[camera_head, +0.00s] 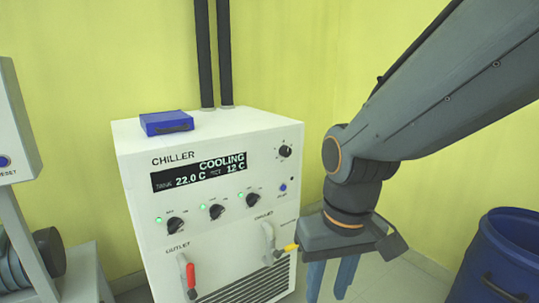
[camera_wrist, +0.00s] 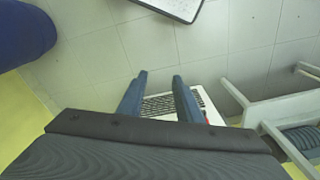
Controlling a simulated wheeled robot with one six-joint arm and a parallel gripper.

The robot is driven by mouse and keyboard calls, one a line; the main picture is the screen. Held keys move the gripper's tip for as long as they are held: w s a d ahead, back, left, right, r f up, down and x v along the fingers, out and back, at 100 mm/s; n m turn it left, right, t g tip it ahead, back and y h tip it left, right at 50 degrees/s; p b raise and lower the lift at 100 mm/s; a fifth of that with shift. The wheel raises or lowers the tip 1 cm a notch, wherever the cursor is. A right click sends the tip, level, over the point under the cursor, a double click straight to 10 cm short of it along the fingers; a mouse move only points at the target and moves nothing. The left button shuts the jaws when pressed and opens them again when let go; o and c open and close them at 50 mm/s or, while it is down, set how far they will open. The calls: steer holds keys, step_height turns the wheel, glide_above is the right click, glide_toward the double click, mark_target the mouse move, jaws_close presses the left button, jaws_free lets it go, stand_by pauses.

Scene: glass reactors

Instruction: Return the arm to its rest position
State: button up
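My arm (camera_head: 440,85) reaches in from the upper right of the head view and bends down at its wrist. My gripper (camera_head: 331,283) points down in front of the chiller's right side, with its two blue fingers apart and nothing between them. In the wrist view my gripper (camera_wrist: 158,98) shows its fingers spread, with the chiller's dark grille (camera_wrist: 160,105) behind the gap. The white chiller (camera_head: 135,175) has a display reading COOLING, 22.0 C and 12 C. Its red outlet handle (camera_head: 191,277) hangs down, and its yellow-tipped inlet handle (camera_head: 268,237) is close to my gripper's left side.
A blue box (camera_head: 166,123) lies on the chiller, and two dark pipes (camera_head: 224,60) rise behind it. A blue barrel (camera_head: 505,260) stands at the lower right. A grey stand (camera_head: 80,280) with equipment is at the left. Open floor (camera_head: 400,285) shows between chiller and barrel.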

steer(key=s+d+r+m+p, duration=0.2)
steer(key=d+r+p, duration=0.7)
steer(key=p, duration=0.9)
steer(key=shift+s+d+r+m+g+h, duration=0.2)
steer(key=shift+s+r+m+g+h, duration=0.15)
steer(key=shift+r, duration=0.45)
